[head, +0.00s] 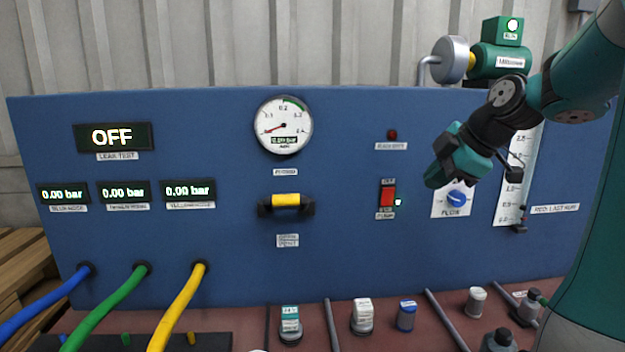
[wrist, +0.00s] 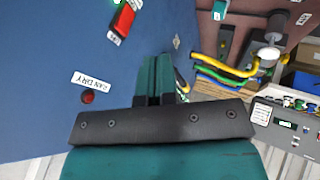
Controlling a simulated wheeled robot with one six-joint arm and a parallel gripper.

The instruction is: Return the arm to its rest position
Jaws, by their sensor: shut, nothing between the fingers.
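My teal and black arm reaches in from the right in the head view. My gripper (head: 436,178) is in front of the blue panel (head: 340,225), to the left of the blue flow knob (head: 456,198) and below the red lamp (head: 392,135). The wrist view shows my gripper's teal fingers (wrist: 157,78) shut together with nothing held. I cannot tell the exact gap between the gripper and the panel.
A red switch (head: 387,195), a yellow-gripped handle (head: 286,203) and a round gauge (head: 284,125) are on the panel. Blue, green and yellow hoses (head: 180,305) leave it at lower left. Several capped parts, including a blue one (head: 406,315), stand on the bench below.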

